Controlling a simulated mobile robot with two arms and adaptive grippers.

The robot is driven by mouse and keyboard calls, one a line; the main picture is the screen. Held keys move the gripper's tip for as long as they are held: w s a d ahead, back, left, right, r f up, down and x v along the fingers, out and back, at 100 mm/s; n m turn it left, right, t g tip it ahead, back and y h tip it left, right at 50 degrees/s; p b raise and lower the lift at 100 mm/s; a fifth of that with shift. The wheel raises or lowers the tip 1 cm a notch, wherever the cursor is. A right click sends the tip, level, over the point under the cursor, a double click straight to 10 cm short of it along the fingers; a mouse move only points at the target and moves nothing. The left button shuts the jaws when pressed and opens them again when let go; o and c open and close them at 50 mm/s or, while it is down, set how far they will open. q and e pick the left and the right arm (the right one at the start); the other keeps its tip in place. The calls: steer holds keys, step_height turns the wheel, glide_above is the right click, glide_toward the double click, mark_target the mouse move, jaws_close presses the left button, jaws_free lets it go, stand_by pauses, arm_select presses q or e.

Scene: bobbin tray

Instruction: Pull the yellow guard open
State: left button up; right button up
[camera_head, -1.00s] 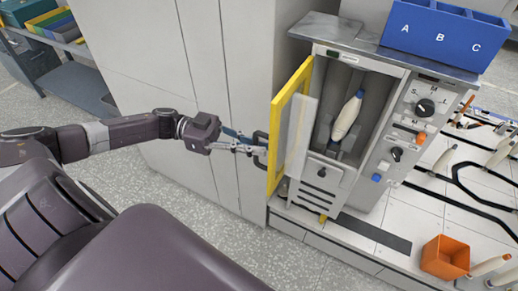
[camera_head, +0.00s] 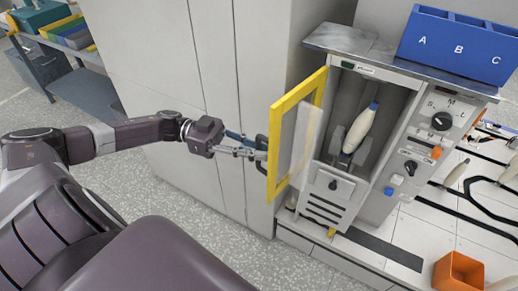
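The yellow guard (camera_head: 275,143) is a yellow-framed door with a clear pane on the left side of the grey machine. It stands swung open to the left, and the machine's compartment shows beside it. Its dark handle (camera_head: 262,143) is on the guard's outer left edge. My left gripper (camera_head: 253,152) is at this handle, with its fingers closed around it as far as I can see; the fingertips are partly hidden. A cream bobbin with a blue tip (camera_head: 360,129) stands tilted inside the compartment. My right gripper is not in view.
A blue bin marked A, B, C (camera_head: 455,47) stands on the machine's top. Knobs and buttons (camera_head: 441,121) line the panel at right. An orange box (camera_head: 458,272) and bobbins are on the bench. Tall grey cabinets (camera_head: 170,75) stand close behind my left arm.

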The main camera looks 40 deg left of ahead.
arm_select(q)
steer(key=shift+o, duration=1)
steer(key=v, duration=1.2)
steer(key=shift+r, duration=0.1)
